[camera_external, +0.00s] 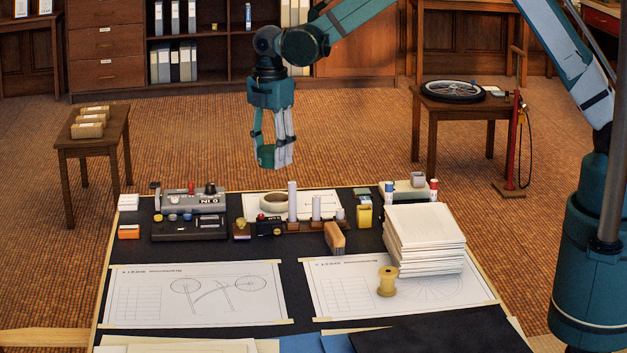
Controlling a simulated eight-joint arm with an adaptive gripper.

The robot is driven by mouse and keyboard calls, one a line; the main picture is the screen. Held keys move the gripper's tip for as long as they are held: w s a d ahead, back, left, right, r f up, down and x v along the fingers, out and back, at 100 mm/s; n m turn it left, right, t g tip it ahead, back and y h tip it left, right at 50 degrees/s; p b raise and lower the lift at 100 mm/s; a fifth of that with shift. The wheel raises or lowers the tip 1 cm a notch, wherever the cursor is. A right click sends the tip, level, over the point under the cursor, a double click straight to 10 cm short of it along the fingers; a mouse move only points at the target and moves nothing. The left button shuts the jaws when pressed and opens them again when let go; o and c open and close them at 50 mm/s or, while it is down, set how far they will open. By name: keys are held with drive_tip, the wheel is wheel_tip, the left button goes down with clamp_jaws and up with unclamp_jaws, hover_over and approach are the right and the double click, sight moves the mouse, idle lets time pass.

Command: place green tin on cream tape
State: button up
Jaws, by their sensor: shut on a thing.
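My gripper (276,154) hangs pointing down at the upper middle of the picture. It is shut on a green tin (266,157), which shows low between its fingers and is partly hidden by them. The cream tape (266,204) is a roll lying on a white sheet towards the far side of the drafting board. The tin is apart from the tape and appears above it in the picture; the exact gap in depth cannot be told.
White pegs (292,200) on a dark holder stand right beside the tape. A grey device (193,202) stands to its left, and a tall paper stack (424,240) to the right. A spool (387,281) stands before the stack. The drawing sheet (200,295) at front left is clear.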

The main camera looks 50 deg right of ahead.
drive_tip(key=shift+w+d+r, duration=0.1)
drive_tip(key=shift+w+d, duration=0.1)
drive_tip(key=shift+d, duration=1)
drive_tip(key=b, duration=0.1)
hover_over(277, 198)
drive_tip(key=shift+w+d+f, duration=0.1)
drive_tip(key=shift+w+f, duration=0.05)
drive_tip(key=shift+f, duration=3)
drive_tip(key=shift+f+b, duration=0.3)
drive_tip(key=shift+f, duration=1.6)
drive_tip(key=shift+f, duration=0.2)
drive_tip(key=o, duration=1)
drive_tip(key=shift+c, duration=0.2)
drive_tip(key=shift+r, duration=0.2)
